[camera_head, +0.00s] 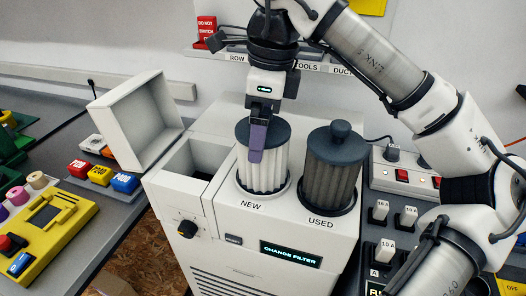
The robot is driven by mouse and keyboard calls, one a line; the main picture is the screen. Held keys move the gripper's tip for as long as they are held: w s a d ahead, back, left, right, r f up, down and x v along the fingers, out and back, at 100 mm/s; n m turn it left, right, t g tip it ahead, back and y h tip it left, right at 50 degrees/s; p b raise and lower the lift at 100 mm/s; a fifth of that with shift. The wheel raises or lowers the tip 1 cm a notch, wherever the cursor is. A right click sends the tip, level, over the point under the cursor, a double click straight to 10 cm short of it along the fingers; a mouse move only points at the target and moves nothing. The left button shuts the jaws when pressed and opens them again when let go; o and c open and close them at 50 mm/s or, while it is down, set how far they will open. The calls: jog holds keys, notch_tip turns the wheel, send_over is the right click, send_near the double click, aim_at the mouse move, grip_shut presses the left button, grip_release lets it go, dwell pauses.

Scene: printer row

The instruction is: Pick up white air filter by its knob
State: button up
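The white air filter (262,168) is a pleated white cylinder with a dark grey cap. It stands upright in the round seat marked NEW on the machine's top. My gripper (257,150) points down over this filter, with a purple finger in front of the cap. The knob of the white filter is hidden behind the finger. Only one finger shows clearly, so I cannot tell whether the fingers are apart or closed on the knob. A dark grey used filter (333,182) stands to the right in the seat marked USED, its round knob in plain view.
The white machine (236,229) has an open compartment on its left, with a raised lid (137,121) beside it. Its display (290,254) reads CHANGE FILTER. A switch panel (392,172) stands to the right. A shelf (225,52) runs behind my arm.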

jog(key=shift+c, duration=0.3)
jog(key=c, duration=1.3)
jog(key=shift+o, duration=0.2)
jog(key=shift+r, duration=0.15)
